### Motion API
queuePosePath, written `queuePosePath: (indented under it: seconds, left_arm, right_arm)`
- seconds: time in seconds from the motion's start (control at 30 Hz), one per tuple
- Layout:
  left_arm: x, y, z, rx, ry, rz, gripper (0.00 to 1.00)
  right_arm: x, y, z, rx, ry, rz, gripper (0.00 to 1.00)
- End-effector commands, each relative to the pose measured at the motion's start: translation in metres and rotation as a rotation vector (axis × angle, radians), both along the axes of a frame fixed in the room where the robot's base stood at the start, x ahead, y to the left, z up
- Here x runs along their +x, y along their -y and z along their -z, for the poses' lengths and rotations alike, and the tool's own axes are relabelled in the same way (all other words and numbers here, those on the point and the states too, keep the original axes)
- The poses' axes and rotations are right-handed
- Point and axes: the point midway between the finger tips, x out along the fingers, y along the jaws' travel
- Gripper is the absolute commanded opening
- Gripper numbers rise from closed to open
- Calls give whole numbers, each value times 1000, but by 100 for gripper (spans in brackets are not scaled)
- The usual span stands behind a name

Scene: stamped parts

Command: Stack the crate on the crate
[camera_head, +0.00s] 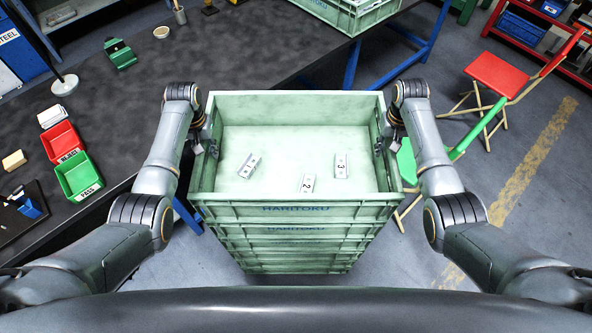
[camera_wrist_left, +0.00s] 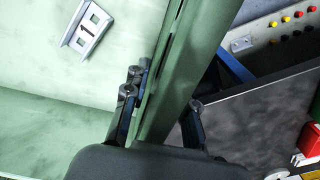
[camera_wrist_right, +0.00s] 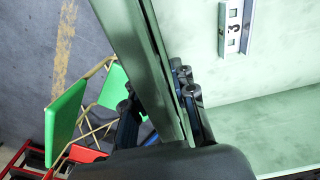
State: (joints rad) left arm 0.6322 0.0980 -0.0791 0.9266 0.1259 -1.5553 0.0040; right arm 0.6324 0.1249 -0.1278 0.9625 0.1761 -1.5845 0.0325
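A green crate (camera_head: 295,211) marked HARITOKU tops a stack of similar green crates (camera_head: 298,232). I cannot tell whether it rests on the crate below or is slightly raised. My left gripper (camera_head: 207,146) has one finger inside and one outside its left wall (camera_wrist_left: 180,75); the fingers appear closed on it. My right gripper (camera_head: 387,143) has its fingers on both sides of the right wall (camera_wrist_right: 140,60) and also appears closed on it. Inside the crate lie three numbered metal parts: 1 (camera_head: 249,165), 2 (camera_head: 308,184) and 3 (camera_head: 341,166).
A dark workbench (camera_head: 130,100) runs along the left and back, with red (camera_head: 62,142) and green bins (camera_head: 79,176). Another green crate (camera_head: 347,15) stands on it at the back. A red stool (camera_head: 497,72) and a green seat (camera_head: 407,160) stand right of the stack.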

Motion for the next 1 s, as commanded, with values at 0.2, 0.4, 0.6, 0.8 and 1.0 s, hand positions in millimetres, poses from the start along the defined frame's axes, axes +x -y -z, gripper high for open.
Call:
queuePosePath:
  seconds: [0.2,0.4,0.6,0.8,1.0]
  left_arm:
    - [0,0,-1,0,1,0,37]
    - [1,0,-7,0,2,0,37]
    - [1,0,-41,0,5,0,37]
    - [1,0,-85,-1,6,1,37]
    - [0,0,-113,0,3,0,37]
  right_arm:
    - [0,0,-1,0,1,0,37]
    - [0,0,-1,0,1,0,37]
    - [0,0,-1,0,0,0,37]
    - [0,0,-1,0,1,0,37]
    - [0,0,-1,0,1,0,37]
